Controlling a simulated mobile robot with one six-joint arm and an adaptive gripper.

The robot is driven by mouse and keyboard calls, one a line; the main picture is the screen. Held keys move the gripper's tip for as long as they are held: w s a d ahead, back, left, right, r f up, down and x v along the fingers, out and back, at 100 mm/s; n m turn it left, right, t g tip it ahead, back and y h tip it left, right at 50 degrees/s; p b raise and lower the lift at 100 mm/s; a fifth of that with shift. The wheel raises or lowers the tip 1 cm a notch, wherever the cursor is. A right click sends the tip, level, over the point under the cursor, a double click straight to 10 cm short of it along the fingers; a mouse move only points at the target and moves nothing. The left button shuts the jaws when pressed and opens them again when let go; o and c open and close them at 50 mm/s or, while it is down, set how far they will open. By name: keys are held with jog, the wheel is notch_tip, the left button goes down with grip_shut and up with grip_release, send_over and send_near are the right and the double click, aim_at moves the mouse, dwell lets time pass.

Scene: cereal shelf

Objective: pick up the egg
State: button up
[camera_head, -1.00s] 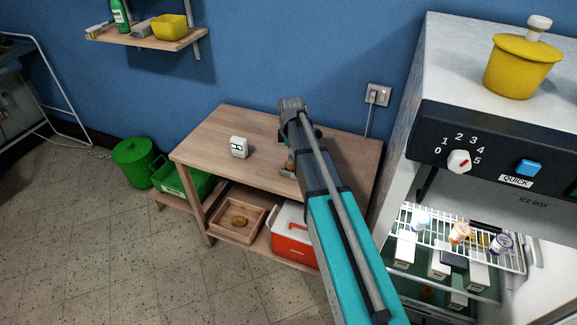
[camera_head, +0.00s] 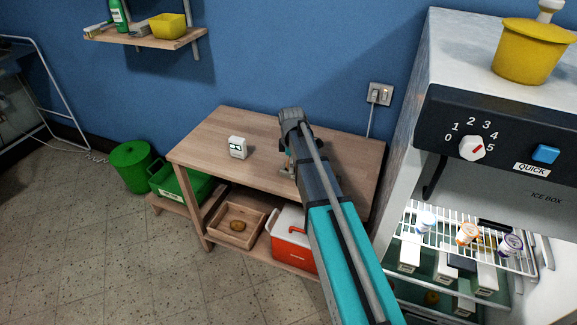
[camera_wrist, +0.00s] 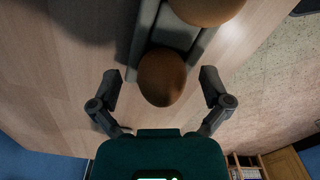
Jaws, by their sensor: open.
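A brown egg (camera_wrist: 162,90) sits in the middle of the wrist view, at the end of a grey holder (camera_wrist: 176,36). A second brown rounded thing (camera_wrist: 207,9), perhaps another egg, is cut off by the top edge of that view. My gripper (camera_wrist: 160,74) is open, with one finger on each side of the nearer egg. Gaps show between both fingers and the egg, and I see no contact. In the head view my arm hides most of the gripper and the eggs, above the wooden table (camera_head: 225,128).
A white box-like thing (camera_head: 237,147) stands on the table's left part. Below are a wooden tray (camera_head: 213,225) with a brown item and a red-and-white cooler (camera_head: 292,240). An open fridge (camera_head: 418,110) stands close at the right. The table's left surface is mostly clear.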

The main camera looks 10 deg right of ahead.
jog(key=shift+c, duration=0.3)
jog(key=c, duration=1.2)
jog(key=shift+r, duration=0.1)
notch_tip(320, 180, up, 2)
jog(key=p, duration=0.2)
jog(key=shift+r+p, duration=0.25)
jog(key=shift+p, duration=0.15)
jog(key=s+d+r+p, duration=0.5)
jog(key=s+r+p, duration=0.5)
jog(key=s, duration=0.3)
jog(key=shift+r, duration=0.15)
